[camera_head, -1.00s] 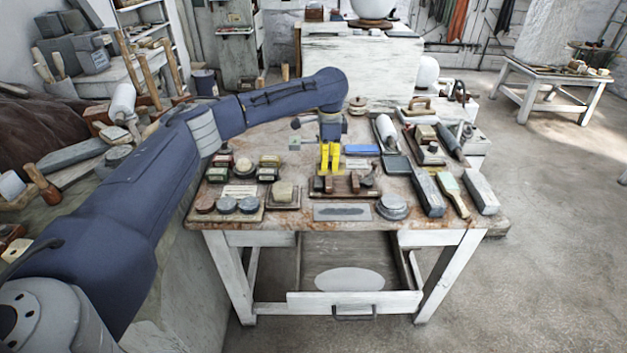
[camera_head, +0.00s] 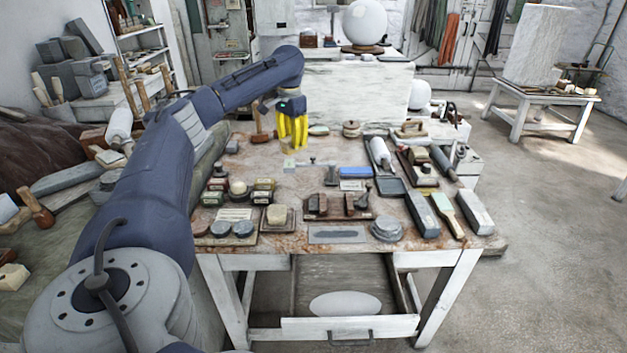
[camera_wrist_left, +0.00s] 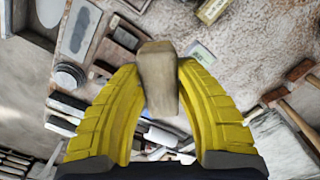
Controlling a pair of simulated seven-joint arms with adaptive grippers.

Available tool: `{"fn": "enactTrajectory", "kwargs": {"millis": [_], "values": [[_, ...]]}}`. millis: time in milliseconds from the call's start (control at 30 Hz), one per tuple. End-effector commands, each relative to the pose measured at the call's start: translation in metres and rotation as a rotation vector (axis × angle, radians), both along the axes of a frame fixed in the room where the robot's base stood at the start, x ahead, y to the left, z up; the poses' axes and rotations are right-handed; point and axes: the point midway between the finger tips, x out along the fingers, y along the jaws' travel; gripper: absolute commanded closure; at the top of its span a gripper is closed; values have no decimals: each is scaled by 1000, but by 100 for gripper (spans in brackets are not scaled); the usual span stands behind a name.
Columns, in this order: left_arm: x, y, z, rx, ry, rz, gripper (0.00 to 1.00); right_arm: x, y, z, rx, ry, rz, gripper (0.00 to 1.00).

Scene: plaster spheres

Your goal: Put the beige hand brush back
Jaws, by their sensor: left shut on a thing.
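My left gripper (camera_head: 293,132) is above the back left part of the table, its yellow fingers pointing down. In the left wrist view its fingers (camera_wrist_left: 160,95) are closed around a beige-brown block (camera_wrist_left: 158,75), which looks like the beige hand brush. Its bristles cannot be made out, and the fingers mostly hide it in the head view. A wooden rack (camera_head: 337,214) near the table's front middle holds dark brown brush-like pieces at its left and right, with a gap between them. My right gripper is not in view.
A wooden mallet (camera_head: 262,136) stands close left of the gripper. Bare tabletop (camera_head: 270,160) lies below the gripper.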

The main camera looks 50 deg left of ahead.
Motion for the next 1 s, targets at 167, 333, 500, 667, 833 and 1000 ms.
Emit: {"fn": "enactTrajectory", "kwargs": {"millis": [167, 333, 500, 667, 833, 1000], "values": [[-2, 2, -13, 2, 4, 38, 99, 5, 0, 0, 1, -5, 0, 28], [-3, 1, -48, 1, 6, 41, 99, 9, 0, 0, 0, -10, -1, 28], [-3, 1, -86, 1, 4, 41, 99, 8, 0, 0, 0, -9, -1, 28], [-3, 2, -119, 2, 3, 39, 99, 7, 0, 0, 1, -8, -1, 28], [-2, 2, -144, 2, 1, 40, 99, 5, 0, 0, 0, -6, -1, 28], [-2, 2, -156, 1, 1, 39, 99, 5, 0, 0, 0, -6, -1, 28]]}}
